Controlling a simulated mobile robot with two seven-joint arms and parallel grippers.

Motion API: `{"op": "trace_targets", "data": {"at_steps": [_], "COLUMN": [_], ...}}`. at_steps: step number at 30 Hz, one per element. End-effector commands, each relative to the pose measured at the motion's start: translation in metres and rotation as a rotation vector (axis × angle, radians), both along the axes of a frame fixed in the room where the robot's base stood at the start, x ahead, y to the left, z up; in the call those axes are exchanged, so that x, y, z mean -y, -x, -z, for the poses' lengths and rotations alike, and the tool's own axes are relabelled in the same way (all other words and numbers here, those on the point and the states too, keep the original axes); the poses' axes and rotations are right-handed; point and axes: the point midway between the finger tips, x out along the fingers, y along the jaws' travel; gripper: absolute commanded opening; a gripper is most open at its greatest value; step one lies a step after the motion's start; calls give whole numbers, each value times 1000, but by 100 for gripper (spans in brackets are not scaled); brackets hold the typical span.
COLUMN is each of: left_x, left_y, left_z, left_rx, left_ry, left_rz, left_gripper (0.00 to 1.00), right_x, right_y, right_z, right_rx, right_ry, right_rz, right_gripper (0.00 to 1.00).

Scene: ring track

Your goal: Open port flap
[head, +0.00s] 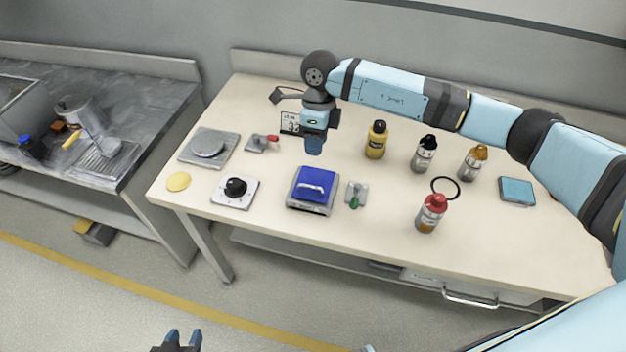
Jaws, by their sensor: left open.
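A grey box (308,207) with a blue flap (311,179) on top stands near the front middle of the table. The flap lies flat and looks closed, with a pale curved handle (312,188) on it. I take this to be the port flap. My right gripper (314,150) points down above the table, behind the flap and apart from it. Its fingers overlap in this view, so its opening cannot be told. My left gripper (182,338) is low at the bottom edge, away from the table, with its two fingers apart and empty.
A black dial (236,187) on a white plate is left of the box, and a green-handled lever (354,201) is right of it. A red-tipped lever (263,141) and a small display (290,123) are behind. Several bottles, including a yellow one (376,142), stand to the right.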

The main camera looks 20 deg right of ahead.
Motion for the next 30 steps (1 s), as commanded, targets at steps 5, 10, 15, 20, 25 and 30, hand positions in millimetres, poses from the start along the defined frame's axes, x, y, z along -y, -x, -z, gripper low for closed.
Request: {"op": "trace_targets", "data": {"at_steps": [5,10,15,20,25,30], "left_x": [0,0,0,0,0,0], "left_y": [0,-1,-1,-1,-1,0], "left_z": [-7,-12,-15,-16,-16,-15], "left_rx": [1,2,2,2,1,0], "left_ry": [-1,-1,-1,-1,-1,-1], "left_rz": [1,0,0,0,1,1], "left_gripper": [43,43,43,43,43,43], "right_x": [-4,-9,-12,-13,-14,-14], "right_y": [8,14,18,20,20,20], "right_z": [37,72,99,113,116,116], "right_rx": [-6,-6,-4,-3,-1,-1], "right_ry": [0,-3,-4,-3,-4,-3], "right_rz": [-1,0,0,-1,-2,-1], "right_gripper": [36,36,36,36,36,36]}}
